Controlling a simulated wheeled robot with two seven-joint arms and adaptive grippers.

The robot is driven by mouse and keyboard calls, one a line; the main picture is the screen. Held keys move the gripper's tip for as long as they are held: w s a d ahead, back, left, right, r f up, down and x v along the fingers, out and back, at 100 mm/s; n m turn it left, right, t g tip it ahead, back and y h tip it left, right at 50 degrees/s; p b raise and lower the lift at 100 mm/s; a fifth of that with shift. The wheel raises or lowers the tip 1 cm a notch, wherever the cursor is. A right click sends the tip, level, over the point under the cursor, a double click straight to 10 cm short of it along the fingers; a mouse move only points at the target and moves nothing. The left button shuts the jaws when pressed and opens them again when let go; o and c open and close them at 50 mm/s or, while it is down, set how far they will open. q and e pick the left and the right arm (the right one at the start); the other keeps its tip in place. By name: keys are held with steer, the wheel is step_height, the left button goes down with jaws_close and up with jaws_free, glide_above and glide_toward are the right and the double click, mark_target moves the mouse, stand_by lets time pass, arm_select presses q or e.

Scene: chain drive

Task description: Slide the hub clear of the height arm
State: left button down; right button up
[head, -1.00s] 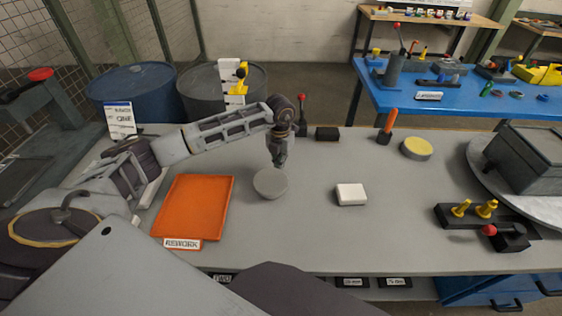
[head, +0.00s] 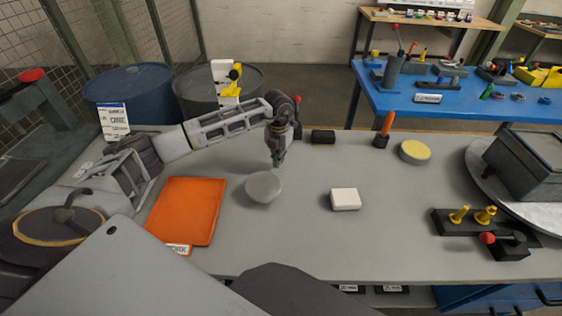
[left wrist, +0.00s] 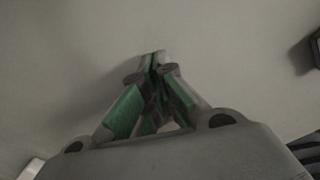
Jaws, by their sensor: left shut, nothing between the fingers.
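A round grey piece (head: 263,188), which I take to be the hub, sits on the grey bench just right of the orange tray. In the left wrist view the green-padded fingers (left wrist: 155,92) meet over a bare grey surface. I cannot surely pick out the height arm; a red-knobbed post (head: 297,112) stands behind my gripper, partly hidden by my arm. My right gripper is not in view.
The orange tray (head: 187,210) lies left on the bench. A white block (head: 346,199) lies right of the grey piece, with a yellow-topped disc (head: 415,151) and a black fixture (head: 485,235) further right. The bench between block and fixture is clear.

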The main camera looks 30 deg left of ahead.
arm_select(q)
steer(key=shift+w+r, duration=0.1)
steer(key=shift+r, duration=0.5)
steer(key=shift+s+r, duration=0.2)
steer(key=shift+r, duration=0.9)
step_height(320, 180, up, 6)
steer(key=shift+r, duration=0.25)
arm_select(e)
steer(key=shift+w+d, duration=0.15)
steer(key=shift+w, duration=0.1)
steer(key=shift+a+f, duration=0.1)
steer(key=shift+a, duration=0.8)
